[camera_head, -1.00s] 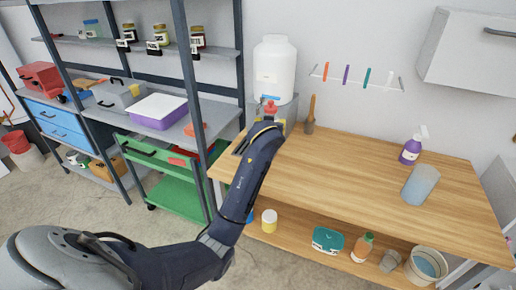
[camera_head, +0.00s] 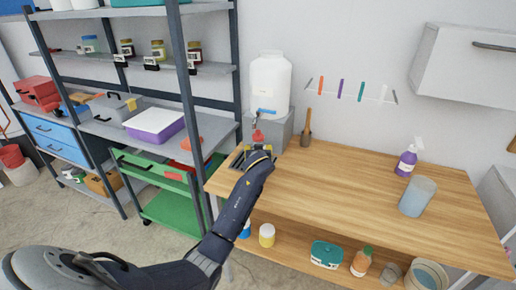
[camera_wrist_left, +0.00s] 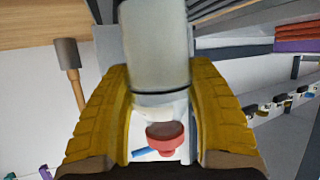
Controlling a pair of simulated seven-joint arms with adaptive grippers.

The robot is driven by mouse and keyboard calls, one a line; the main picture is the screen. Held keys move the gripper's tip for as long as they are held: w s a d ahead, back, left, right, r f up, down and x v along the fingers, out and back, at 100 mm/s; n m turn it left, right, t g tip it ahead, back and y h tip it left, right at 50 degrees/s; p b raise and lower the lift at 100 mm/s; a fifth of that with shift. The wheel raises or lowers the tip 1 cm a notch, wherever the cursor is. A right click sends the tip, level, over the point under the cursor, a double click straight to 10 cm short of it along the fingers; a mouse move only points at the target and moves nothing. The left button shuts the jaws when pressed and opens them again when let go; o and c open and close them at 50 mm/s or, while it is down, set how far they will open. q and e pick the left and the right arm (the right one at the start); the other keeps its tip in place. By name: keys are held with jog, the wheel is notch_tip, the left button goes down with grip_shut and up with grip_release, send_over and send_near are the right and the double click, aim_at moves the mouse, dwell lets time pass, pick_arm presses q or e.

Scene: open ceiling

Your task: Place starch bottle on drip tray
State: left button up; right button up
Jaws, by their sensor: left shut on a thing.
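The starch bottle shows in the left wrist view as a pale, translucent body (camera_wrist_left: 155,45) with a red cap (camera_wrist_left: 165,138). In the head view only its red cap (camera_head: 257,136) shows above my gripper; the body is hidden. My left gripper (camera_head: 258,150) is shut on the bottle, with its yellow fingers on either side of it in the left wrist view (camera_wrist_left: 160,115). The dark drip tray (camera_head: 237,160) lies at the table's back left corner, partly hidden by the gripper. The bottle is over or close to the tray; I cannot tell whether they touch. My right gripper is out of view.
A white dispenser (camera_head: 270,85) stands on a grey block (camera_head: 277,132) just behind the gripper. A wooden-handled tool (camera_head: 306,125) is right of it. A purple spray bottle (camera_head: 406,162) and a grey-blue container (camera_head: 417,197) stand at the right. The wooden table's middle (camera_head: 345,190) is clear.

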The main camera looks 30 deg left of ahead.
pick_arm(q)
jog(key=shift+f, duration=0.1)
dwell(0.3)
jog(key=o, duration=1.4)
jog(key=shift+f, duration=0.1)
jog(key=v, duration=1.2)
jog(key=shift+r, duration=0.25)
